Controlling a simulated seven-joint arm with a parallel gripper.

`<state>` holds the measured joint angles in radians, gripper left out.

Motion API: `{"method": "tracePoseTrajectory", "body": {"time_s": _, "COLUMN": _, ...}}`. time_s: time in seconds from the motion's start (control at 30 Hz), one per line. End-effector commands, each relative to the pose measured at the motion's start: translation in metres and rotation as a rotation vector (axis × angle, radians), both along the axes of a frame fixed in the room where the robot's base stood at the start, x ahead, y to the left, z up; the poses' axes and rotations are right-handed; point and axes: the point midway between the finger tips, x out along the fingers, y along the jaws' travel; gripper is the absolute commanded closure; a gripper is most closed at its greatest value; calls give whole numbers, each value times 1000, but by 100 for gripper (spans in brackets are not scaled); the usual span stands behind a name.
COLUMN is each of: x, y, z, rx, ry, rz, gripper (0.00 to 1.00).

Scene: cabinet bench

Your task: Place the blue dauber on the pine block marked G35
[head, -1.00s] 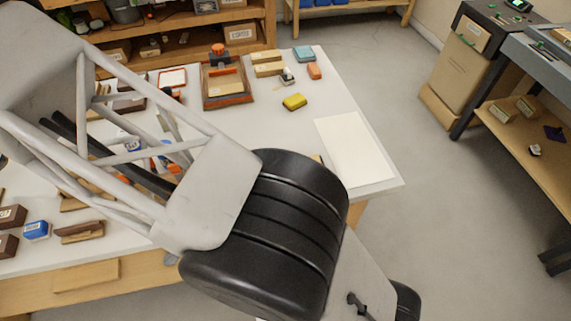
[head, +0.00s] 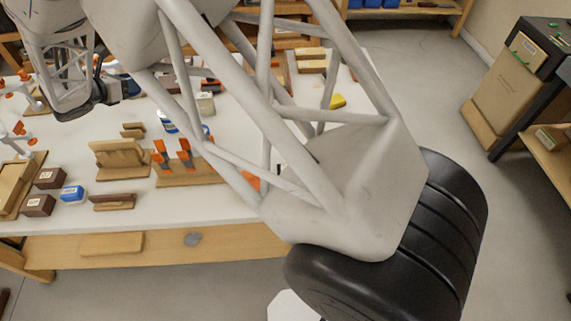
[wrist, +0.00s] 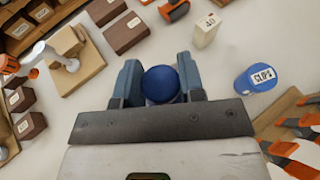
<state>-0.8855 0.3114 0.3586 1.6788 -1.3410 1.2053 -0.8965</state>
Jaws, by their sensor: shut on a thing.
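The blue dauber (wrist: 161,84) shows its round blue top in the wrist view, between the two fingers of my gripper (wrist: 161,88), which is shut on it. In the head view my gripper (head: 124,87) is small at the upper left, and the dauber cannot be made out there. No label reading G35 is legible. A pale block (wrist: 206,31) with a dark mark, perhaps 40, stands beyond the fingers in the wrist view. Dark brown blocks (wrist: 126,32) lie ahead, and more labelled ones (wrist: 29,125) are at the left; their marks are too small to read.
A blue tin marked CLIPS (wrist: 256,79) stands right of the fingers. A wooden rack with orange-handled tools (wrist: 295,130) is at the lower right. A wooden stand with a white-handled tool (wrist: 74,60) is at the left. White bench (head: 130,215) is bare along its front.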

Motion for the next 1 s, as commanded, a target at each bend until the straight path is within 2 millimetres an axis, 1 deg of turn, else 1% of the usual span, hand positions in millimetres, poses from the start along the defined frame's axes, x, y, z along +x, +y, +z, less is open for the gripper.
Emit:
{"method": "tracePoseTrajectory", "body": {"time_s": 0.03, "x": -3, "y": -14, "z": 2, "rx": 0, "ry": 2, "rz": -14, "gripper": 95}}
{"method": "tracePoseTrajectory", "body": {"time_s": 0.1, "x": -8, "y": -32, "z": 4, "rx": 3, "ry": 2, "rz": -32, "gripper": 95}}
{"method": "tracePoseTrajectory", "body": {"time_s": 0.37, "x": -29, "y": -95, "z": 12, "rx": 9, "ry": 1, "rz": -101, "gripper": 95}}
{"method": "tracePoseTrajectory", "body": {"time_s": 0.57, "x": -49, "y": -145, "z": 14, "rx": 11, "ry": 2, "rz": -155, "gripper": 95}}
{"method": "tracePoseTrajectory", "body": {"time_s": 0.87, "x": -83, "y": -216, "z": 19, "rx": 17, "ry": -1, "rz": -233, "gripper": 95}}
{"method": "tracePoseTrajectory", "body": {"time_s": 1.0, "x": -101, "y": -248, "z": 21, "rx": 21, "ry": -5, "rz": -270, "gripper": 95}}
